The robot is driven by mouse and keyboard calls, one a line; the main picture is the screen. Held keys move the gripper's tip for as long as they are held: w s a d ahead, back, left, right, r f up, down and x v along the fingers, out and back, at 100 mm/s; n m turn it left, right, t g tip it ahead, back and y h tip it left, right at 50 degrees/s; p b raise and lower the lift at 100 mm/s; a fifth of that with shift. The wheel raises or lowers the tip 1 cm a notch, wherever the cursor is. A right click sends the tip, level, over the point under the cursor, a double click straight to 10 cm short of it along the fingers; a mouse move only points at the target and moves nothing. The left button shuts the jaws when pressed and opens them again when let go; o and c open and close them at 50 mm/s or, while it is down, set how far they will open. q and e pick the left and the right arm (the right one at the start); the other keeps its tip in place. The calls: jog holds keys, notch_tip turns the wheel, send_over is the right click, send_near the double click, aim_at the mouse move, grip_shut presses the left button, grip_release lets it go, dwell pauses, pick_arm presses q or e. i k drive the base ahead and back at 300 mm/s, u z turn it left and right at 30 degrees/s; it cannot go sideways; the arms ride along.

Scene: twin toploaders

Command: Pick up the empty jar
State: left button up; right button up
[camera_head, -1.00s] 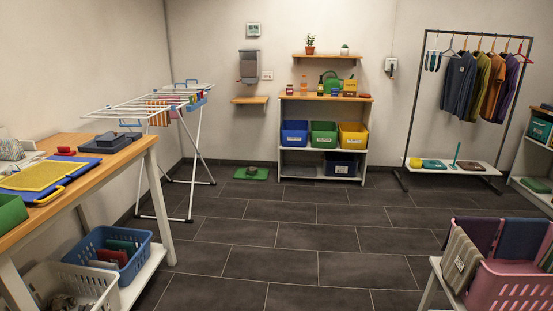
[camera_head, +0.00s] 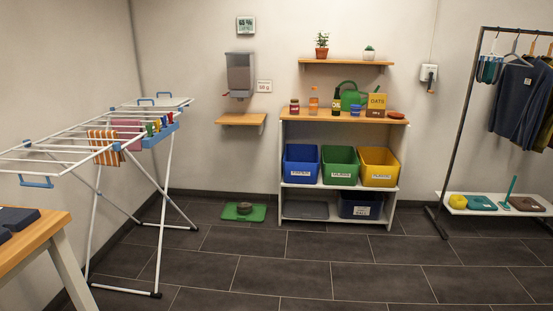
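No jar that I can clearly tell to be empty shows in the head view. A small jar-like container with a dark red top (camera_head: 294,106) stands at the left end of the wooden top of the shelf unit (camera_head: 345,118). It is too small to tell whether it holds anything. An orange bottle (camera_head: 313,101) and a dark bottle (camera_head: 336,101) stand to its right. A small item (camera_head: 355,111) stands in front of the green watering can (camera_head: 351,97), and I cannot tell what it is. Neither of my grippers is in view.
An oats box (camera_head: 377,103) and a reddish bowl (camera_head: 397,115) stand on the same top. Blue (camera_head: 302,165), green (camera_head: 340,166) and yellow (camera_head: 379,168) bins sit below. A drying rack (camera_head: 165,205) stands left, a clothes rail (camera_head: 461,135) right. The tiled floor (camera_head: 330,275) between is clear.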

aim_at(295, 105)
jog(key=i, duration=2.4)
jog(key=z, duration=0.25)
